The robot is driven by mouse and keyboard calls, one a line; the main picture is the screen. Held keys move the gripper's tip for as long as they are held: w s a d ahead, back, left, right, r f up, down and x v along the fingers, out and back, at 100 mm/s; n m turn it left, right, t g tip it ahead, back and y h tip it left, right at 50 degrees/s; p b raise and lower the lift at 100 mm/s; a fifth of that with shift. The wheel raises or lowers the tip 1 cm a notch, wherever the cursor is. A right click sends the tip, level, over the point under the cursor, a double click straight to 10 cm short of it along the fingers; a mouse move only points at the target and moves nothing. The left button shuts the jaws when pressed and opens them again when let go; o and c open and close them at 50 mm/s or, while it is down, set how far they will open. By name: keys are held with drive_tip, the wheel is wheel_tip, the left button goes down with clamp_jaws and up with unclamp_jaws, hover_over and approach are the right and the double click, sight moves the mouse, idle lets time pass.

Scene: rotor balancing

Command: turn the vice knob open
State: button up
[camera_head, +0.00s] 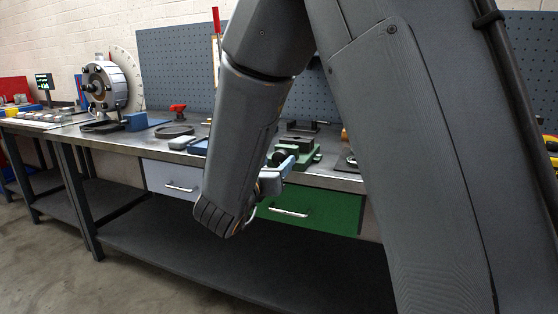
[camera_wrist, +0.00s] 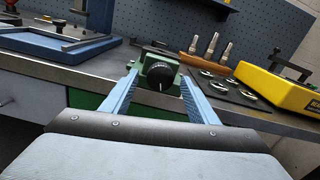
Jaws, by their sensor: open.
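The green vice (camera_head: 298,152) stands on the workbench near its front edge, partly hidden behind my arm in the head view. In the wrist view the vice (camera_wrist: 158,62) shows its black round knob (camera_wrist: 160,77) facing me, with a white mark on its face. My gripper (camera_wrist: 157,84) is open, with one blue finger to the left of the knob and one to the right. The knob appears between the fingers; I cannot tell whether either finger touches it. In the head view my gripper (camera_head: 277,175) is at the bench's front edge, partly hidden by my wrist.
A green drawer (camera_head: 310,212) and a grey drawer (camera_head: 172,180) are under the bench top. In the wrist view, a yellow case (camera_wrist: 280,85) and a dark mat with metal rings (camera_wrist: 232,88) lie to the right, and a blue fixture (camera_wrist: 60,42) to the left.

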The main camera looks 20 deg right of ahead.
sight(279, 160)
drive_tip(key=shift+x, duration=1.55)
drive_tip(key=shift+c, duration=0.2)
drive_tip(key=c, duration=1)
